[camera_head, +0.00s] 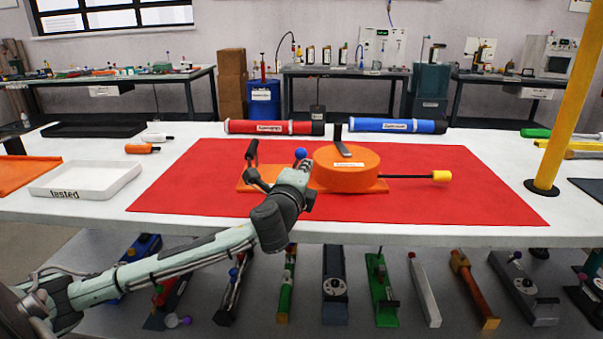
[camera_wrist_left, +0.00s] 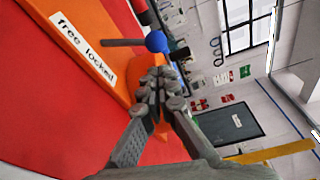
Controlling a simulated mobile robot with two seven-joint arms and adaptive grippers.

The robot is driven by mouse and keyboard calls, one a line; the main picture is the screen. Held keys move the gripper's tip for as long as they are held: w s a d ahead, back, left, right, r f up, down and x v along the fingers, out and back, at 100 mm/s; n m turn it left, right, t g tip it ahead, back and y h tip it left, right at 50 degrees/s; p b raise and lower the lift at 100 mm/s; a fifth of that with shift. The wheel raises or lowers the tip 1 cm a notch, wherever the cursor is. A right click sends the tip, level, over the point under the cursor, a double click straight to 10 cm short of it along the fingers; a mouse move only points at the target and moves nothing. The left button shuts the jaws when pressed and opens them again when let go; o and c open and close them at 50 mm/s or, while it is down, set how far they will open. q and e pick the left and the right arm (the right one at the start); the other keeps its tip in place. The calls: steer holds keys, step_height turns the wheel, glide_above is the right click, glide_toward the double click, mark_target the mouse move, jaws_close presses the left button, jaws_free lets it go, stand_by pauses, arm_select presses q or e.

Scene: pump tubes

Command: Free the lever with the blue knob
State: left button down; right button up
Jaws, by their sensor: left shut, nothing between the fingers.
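An orange pump-like device with a round drum (camera_head: 346,172) on a flat orange base sits on the red mat (camera_head: 450,205). The blue knob (camera_head: 300,153) shows just left of the drum; in the left wrist view the blue knob (camera_wrist_left: 156,41) ends a short grey lever (camera_wrist_left: 122,43). A white label (camera_wrist_left: 85,48) on the orange base reads "free locked"; which word the lever points at I cannot tell. My left gripper (camera_head: 303,166) is shut and empty, close to the blue knob. Its fingers (camera_wrist_left: 160,80) appear just below the knob, with contact unclear. My right gripper is out of view.
A black handle (camera_head: 252,152) stands left of the drum, and a rod with a yellow knob (camera_head: 441,176) sticks out right. Red (camera_head: 272,127) and blue (camera_head: 395,125) tubes lie behind. A yellow post (camera_head: 568,100) rises at right. The white tray (camera_head: 85,181) is left.

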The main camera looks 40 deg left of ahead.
mark_target(295, 164)
arm_select(q)
steer(key=x, duration=0.2)
steer(key=shift+w+a, duration=0.15)
steer(key=shift+w, duration=0.1)
steer(key=shift+w+a, duration=0.15)
steer(key=shift+w, duration=0.35)
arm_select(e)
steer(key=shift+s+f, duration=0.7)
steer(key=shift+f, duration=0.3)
